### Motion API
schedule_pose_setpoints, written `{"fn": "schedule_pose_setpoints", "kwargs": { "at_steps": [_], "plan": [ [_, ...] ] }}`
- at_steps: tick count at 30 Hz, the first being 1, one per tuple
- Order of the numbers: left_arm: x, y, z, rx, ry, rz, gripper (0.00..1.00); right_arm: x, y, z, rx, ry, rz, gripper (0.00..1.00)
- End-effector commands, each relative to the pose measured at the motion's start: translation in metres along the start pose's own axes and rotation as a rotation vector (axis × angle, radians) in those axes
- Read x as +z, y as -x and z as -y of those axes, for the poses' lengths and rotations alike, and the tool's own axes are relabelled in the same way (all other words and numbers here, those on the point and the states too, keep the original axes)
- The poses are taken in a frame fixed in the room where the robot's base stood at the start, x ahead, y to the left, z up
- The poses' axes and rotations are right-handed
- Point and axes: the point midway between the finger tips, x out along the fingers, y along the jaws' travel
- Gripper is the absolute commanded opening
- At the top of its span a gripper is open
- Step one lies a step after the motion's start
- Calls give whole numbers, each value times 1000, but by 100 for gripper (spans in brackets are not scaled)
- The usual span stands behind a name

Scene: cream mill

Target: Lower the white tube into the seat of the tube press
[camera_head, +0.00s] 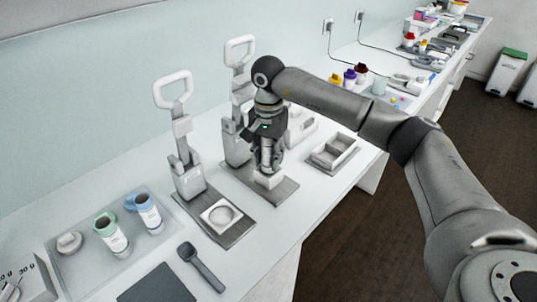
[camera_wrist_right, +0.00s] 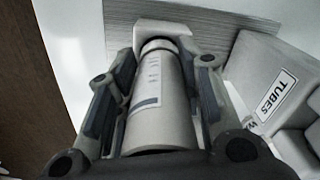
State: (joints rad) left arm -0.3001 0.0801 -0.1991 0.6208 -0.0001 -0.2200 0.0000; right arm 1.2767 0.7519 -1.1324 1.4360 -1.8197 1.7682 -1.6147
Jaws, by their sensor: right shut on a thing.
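My right gripper (camera_head: 267,160) points down over the tube press on the right, whose dark base (camera_head: 285,192) carries a small white block seat (camera_head: 269,181). In the right wrist view the gripper (camera_wrist_right: 158,72) is shut on the white tube (camera_wrist_right: 160,108), a pale cylinder with a printed label, with one finger on each side. The tube's far end meets the white seat block (camera_wrist_right: 163,28) in that view; I cannot tell how deep it sits. The press handle (camera_head: 239,50) stands raised behind. My left gripper is not in view.
A second press (camera_head: 186,170) with a round plate stands to the left. A box (camera_wrist_right: 262,80) labelled TUBES is close beside the gripper. A divided tray (camera_head: 333,152) stands right of the press.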

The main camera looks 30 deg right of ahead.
Motion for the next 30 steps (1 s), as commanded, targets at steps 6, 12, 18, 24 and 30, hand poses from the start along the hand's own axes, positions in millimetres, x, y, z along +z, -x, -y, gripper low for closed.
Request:
{"fn": "schedule_pose_setpoints", "kwargs": {
  "at_steps": [6,12,18,24,30],
  "plan": [
    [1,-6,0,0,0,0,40,0,-8,0,0,0,0,11],
    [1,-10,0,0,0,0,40,0,-14,0,0,0,0,11],
    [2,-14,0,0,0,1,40,0,-20,0,0,0,0,11],
    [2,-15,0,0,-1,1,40,0,-21,0,0,0,0,11],
    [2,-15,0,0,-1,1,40,0,-21,0,0,0,0,11]
  ]
}}
